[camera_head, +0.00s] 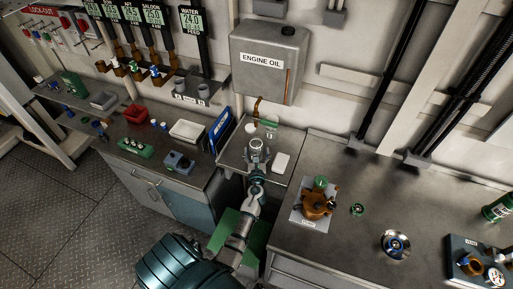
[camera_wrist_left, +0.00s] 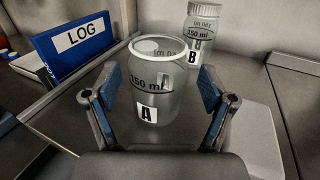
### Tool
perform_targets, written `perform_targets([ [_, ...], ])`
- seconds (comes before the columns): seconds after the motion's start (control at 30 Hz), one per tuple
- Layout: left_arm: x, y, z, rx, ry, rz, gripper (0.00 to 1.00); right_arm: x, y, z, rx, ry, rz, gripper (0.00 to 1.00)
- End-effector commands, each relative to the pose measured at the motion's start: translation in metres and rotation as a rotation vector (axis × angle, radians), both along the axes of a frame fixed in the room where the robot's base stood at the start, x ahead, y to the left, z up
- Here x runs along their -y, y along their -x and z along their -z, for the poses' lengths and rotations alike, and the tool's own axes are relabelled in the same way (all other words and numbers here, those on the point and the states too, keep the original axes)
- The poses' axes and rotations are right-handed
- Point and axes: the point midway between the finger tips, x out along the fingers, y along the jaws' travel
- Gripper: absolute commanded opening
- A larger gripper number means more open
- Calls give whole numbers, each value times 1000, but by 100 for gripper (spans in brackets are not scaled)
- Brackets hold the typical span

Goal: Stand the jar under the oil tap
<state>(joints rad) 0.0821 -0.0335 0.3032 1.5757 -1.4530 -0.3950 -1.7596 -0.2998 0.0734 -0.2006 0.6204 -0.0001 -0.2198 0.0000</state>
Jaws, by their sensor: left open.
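The tank marked ENGINE OIL (camera_head: 268,62) hangs on the wall, with a brass tap (camera_head: 257,106) below it. My left gripper (camera_head: 257,155) is over the metal tray under the tank. In the left wrist view its open fingers (camera_wrist_left: 158,112) stand on either side of a clear, open-topped jar marked A (camera_wrist_left: 147,112). The jar is upright, and I cannot tell whether a finger touches it. Another jar, marked B (camera_wrist_left: 193,58), stands behind it to the right with a pale lid on. My right gripper is not in view.
A blue LOG binder (camera_head: 221,131) stands left of the tray (camera_head: 232,157). A white pad (camera_head: 281,163) lies at the tray's right.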

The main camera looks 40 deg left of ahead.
Motion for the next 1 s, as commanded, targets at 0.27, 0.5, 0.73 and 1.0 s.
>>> perform_targets([
  [0.27, 41, 50, 1, -1, 2, -1, 83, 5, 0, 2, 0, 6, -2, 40],
  [0.5, 60, 72, 1, 0, 1, -1, 83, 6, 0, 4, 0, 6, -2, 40],
  [0.73, 62, 74, -1, 1, 1, -1, 83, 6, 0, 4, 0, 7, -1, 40],
  [1.0, 61, 74, -1, 1, 1, -1, 83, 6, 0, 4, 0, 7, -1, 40],
])
